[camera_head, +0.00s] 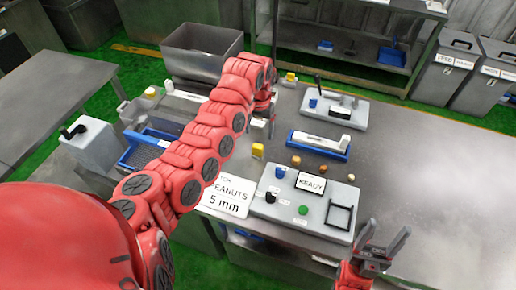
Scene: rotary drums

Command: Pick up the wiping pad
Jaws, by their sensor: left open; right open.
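A small yellow block (258,150) lies on the table just below my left gripper in the picture. A second small yellow thing (290,78) lies farther back. Both are too small to tell surely which is the wiping pad. My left gripper (263,122) points down over the table, partly hidden by its own red arm. It is open, and nothing shows between its fingers. My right gripper (383,240) is open and empty at the front, right of the grey control panel (262,206), with its fingers pointing up in the picture.
The panel holds a "READY" screen (311,182) and several knobs. A blue and white tray (318,146) and a grey unit (333,108) stand behind it. A metal hopper (200,52) is at the back left. A "PEANUTS 5 mm" card (228,196) lies left. The table's right side is clear.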

